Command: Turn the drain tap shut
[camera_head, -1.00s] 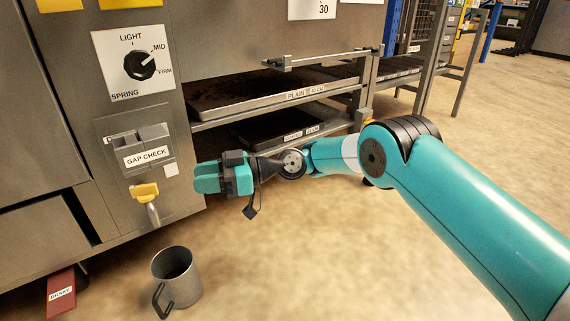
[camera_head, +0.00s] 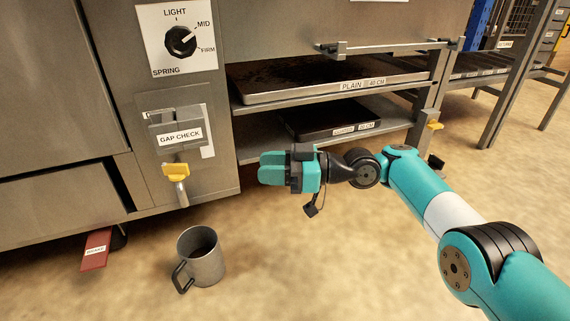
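The drain tap is a yellow handle (camera_head: 176,170) on a short grey spout (camera_head: 181,194), low on the front of the grey machine, under the "GAP CHECK" label. Its handle lies about level across the spout. My gripper (camera_head: 262,169) is to the right of the tap, apart from it, with its teal fingers pointing left. The fingers appear one above the other, and from this angle I cannot tell whether there is a gap between them. No object shows in them.
A grey metal mug (camera_head: 202,258) stands on the floor below the tap. A red "BRAKE" pedal (camera_head: 96,250) is at the lower left. Shelves with a dark tray (camera_head: 318,85) are behind my gripper. A dial (camera_head: 180,41) is above the tap.

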